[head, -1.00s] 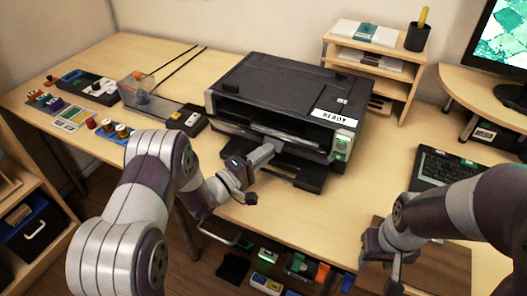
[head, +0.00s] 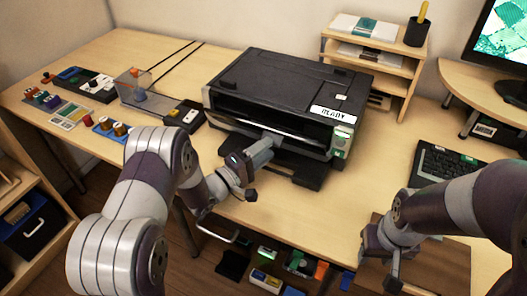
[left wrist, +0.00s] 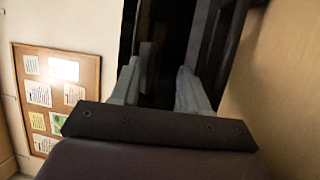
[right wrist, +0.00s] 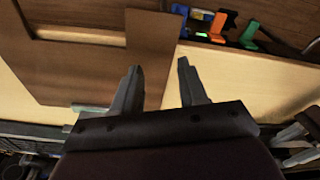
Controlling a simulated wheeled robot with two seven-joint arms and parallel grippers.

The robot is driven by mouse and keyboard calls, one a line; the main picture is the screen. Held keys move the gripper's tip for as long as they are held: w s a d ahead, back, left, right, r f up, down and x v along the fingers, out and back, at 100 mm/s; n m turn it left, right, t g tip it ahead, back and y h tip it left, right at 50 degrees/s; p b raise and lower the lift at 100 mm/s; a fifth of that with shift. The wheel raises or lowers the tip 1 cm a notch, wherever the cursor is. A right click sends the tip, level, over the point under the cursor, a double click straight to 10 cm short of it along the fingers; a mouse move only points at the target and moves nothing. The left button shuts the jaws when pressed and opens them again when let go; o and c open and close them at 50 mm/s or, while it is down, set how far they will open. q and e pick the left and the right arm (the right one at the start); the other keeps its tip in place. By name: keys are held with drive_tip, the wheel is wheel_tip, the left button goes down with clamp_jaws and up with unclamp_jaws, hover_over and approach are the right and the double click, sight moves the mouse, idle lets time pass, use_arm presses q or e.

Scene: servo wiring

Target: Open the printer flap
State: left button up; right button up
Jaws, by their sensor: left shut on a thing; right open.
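The black printer (head: 292,84) stands on the desk with a label reading READY and a small green panel on its front right. A dark opening spans its front, with the printer flap (head: 306,148) as a grey-edged strip along the lower front. My left gripper (head: 268,140) is at the middle of that front, shut on the flap; the exact grip is hard to see. In the left wrist view its fingers (left wrist: 161,88) stand either side of a dark part. My right gripper (head: 391,284) is open and empty over the desk's front right; its fingers show in the right wrist view (right wrist: 158,84).
A black tray (head: 308,173) juts out below the printer front. Items sit under the desk.

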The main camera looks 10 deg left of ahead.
use_arm(q)
drive_tip(key=shift+s+f, duration=0.1)
drive_tip(key=shift+f, duration=0.05)
drive_tip(key=v, duration=0.6)
drive_tip(key=p+v, duration=0.1)
drive_tip(key=v, duration=0.5)
drive_tip(key=shift+s+a, duration=0.15)
drive_tip(key=shift+s, duration=0.05)
use_arm(e)
drive_tip(key=shift+w+r, duration=0.1)
drive_tip(key=shift+r, duration=0.35)
